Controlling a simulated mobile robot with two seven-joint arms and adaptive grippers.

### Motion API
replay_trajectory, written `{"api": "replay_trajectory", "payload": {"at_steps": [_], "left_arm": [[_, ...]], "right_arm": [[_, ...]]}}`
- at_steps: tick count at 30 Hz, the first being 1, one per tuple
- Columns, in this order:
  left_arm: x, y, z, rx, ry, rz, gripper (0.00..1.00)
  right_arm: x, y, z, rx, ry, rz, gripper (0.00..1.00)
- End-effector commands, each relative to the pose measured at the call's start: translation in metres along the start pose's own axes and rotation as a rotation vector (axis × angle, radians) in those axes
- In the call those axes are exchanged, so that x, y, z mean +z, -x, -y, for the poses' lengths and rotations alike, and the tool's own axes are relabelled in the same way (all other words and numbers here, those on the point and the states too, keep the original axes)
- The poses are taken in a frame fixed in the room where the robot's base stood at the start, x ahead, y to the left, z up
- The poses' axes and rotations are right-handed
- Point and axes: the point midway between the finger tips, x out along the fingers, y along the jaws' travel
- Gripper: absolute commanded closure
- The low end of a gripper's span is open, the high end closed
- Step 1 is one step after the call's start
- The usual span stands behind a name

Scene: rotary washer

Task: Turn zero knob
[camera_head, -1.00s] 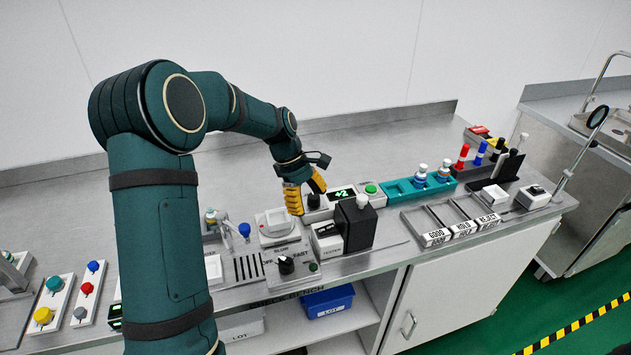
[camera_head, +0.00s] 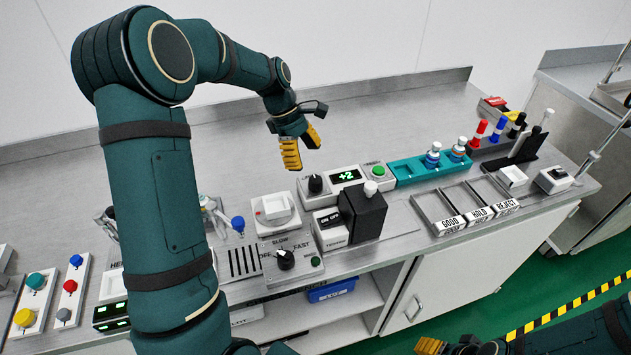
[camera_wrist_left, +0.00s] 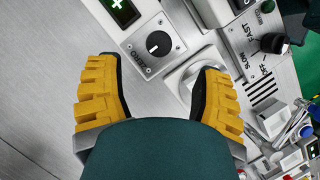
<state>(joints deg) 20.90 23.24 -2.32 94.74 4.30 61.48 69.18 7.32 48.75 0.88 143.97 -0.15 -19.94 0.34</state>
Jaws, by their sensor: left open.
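The zero knob (camera_head: 316,184) is a round black knob with a white pointer line, on a light grey box beside a display (camera_head: 346,176) that reads +2 in green. In the left wrist view the knob (camera_wrist_left: 158,43) shows beyond and between the fingertips, with ZERO printed by it. My left gripper (camera_head: 302,152) has yellow ribbed fingers, spread open and empty, above and behind the knob, apart from it. My right gripper (camera_head: 430,346) shows only in part at the bottom edge, and its jaw state is unclear.
A green button (camera_head: 378,171) sits right of the display. A black block (camera_head: 362,212) with a white-topped stick stands in front. The bench behind is clear.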

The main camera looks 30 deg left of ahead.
Motion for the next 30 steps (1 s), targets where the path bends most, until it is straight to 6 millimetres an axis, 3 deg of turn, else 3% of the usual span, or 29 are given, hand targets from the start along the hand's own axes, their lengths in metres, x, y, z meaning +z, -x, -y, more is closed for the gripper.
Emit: {"api": "replay_trajectory", "payload": {"at_steps": [6, 12, 26, 29, 30], "left_arm": [[-0.001, -0.045, 0.001, -0.003, -0.001, 0.001, 0.33], [-0.001, -0.071, 0.000, -0.001, 0.000, 0.001, 0.33], [0.000, -0.080, 0.000, 0.001, 0.000, 0.000, 0.33], [0.000, -0.080, 0.000, 0.001, 0.000, 0.000, 0.63], [0.000, -0.080, 0.000, 0.001, 0.000, 0.000, 0.77]], "right_arm": [[-0.001, -0.011, -0.004, 0.000, 0.001, -0.004, 0.42], [-0.002, -0.016, -0.006, 0.000, 0.002, -0.007, 0.42], [-0.002, -0.017, -0.006, 0.000, 0.002, -0.009, 0.42], [-0.002, -0.017, -0.006, 0.000, 0.002, -0.009, 0.42], [-0.002, -0.017, -0.006, 0.000, 0.002, -0.009, 0.42]]}}
